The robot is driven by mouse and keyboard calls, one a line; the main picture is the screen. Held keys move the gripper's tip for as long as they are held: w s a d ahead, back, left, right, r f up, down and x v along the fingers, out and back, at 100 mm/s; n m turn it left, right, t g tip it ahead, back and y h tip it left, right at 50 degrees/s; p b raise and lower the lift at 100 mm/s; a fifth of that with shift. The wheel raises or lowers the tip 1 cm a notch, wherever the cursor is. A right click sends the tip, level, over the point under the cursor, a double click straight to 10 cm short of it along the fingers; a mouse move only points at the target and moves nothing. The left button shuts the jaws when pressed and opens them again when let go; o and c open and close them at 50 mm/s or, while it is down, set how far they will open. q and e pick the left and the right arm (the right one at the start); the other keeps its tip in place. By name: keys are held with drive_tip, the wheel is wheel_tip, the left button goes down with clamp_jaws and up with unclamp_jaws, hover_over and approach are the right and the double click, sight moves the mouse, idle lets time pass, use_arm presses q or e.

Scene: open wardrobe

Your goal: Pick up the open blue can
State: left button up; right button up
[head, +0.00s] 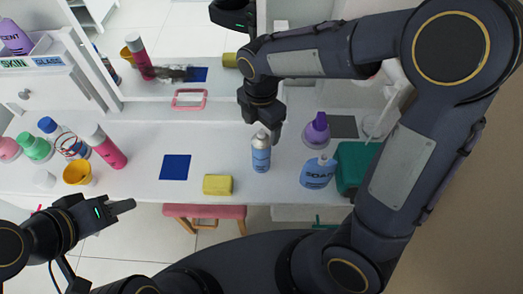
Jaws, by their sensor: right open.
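A slim spray can (261,155) with a blue label and a pale top stands upright near the middle of the white dressing table. My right gripper (263,122) comes down from above, open, right at the top of the can. One finger shows just right of the can's top; the other is largely hidden by the gripper body. Whether the fingers touch the can I cannot tell. My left gripper (118,208) is at the lower left, in front of the table edge and away from the can; its jaw gap is not clear.
A yellow sponge (217,185) and a blue square (175,167) lie left of the can. A blue soap bottle (317,173), purple bottle (316,132) and green box (357,165) stand to its right. A mirror (175,45) rises behind; a pink stool (205,212) is below.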

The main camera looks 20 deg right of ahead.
sight(261, 139)
wheel_tip(261, 139, down, 5)
drive_tip(key=shift+s+f, duration=0.1)
drive_tip(key=shift+s, duration=0.05)
drive_tip(key=c, duration=1.6)
